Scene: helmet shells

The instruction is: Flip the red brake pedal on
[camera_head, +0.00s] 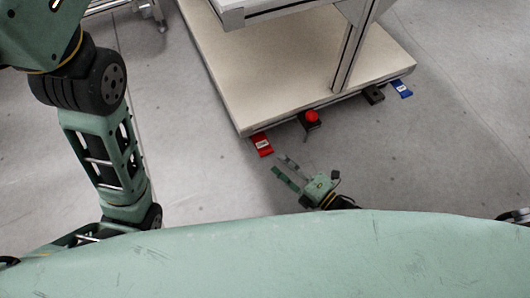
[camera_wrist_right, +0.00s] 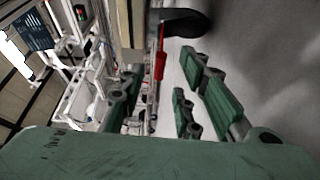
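The red brake pedal (camera_head: 262,145) sticks out low at the near corner of the cart's pale base. In the right wrist view the red pedal (camera_wrist_right: 160,64) is seen edge-on, past the space between the fingers. My right gripper (camera_head: 280,164) is open and empty, low over the floor. Its fingertips point toward the pedal, just short of it in the head view, with a small gap. The green fingers also frame the right wrist view (camera_wrist_right: 158,78). My left arm shows at the left, but its gripper is out of view.
A red button on a black box (camera_head: 310,120), a dark block (camera_head: 373,95) and a blue pedal (camera_head: 402,89) line the same edge of the cart base (camera_head: 270,60). An upright post (camera_head: 352,50) rises from the base. The grey floor in front is clear.

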